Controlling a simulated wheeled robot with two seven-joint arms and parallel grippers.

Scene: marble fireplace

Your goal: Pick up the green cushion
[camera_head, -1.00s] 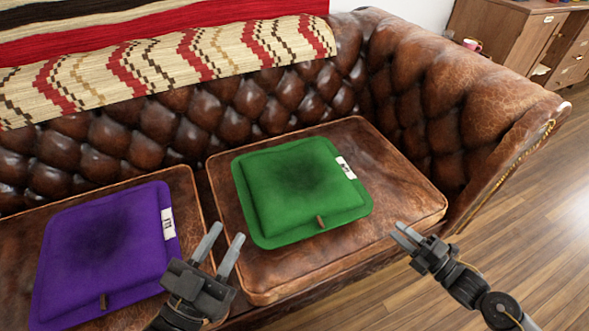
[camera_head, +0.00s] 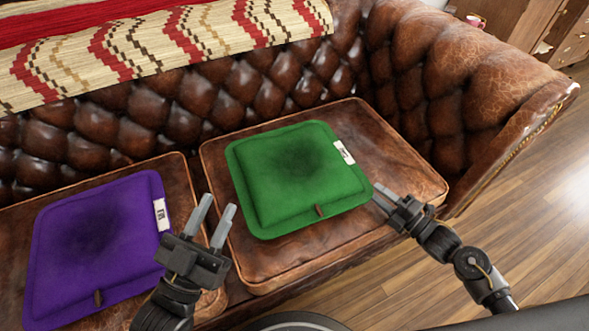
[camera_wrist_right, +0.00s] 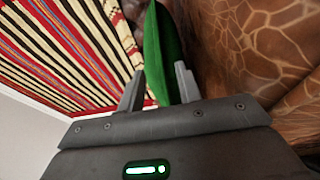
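The green cushion (camera_head: 290,180) lies flat on the right seat of the brown leather sofa, with a white label on its right edge and a small brown tab at the front. My right gripper (camera_head: 381,195) is at the cushion's right edge. In the right wrist view the cushion's edge (camera_wrist_right: 157,50) shows between the parted fingers of this gripper (camera_wrist_right: 158,84), closer to the right finger; I cannot tell whether they touch. My left gripper (camera_head: 216,210) is open and empty, in front of the gap between the seats, left of the green cushion.
A purple cushion (camera_head: 95,245) lies on the left seat, close to my left gripper. The tufted backrest (camera_head: 190,105) and the right armrest (camera_head: 450,85) bound the seats. A striped blanket (camera_head: 170,45) covers the backrest top. Wooden floor (camera_head: 480,250) is open at right.

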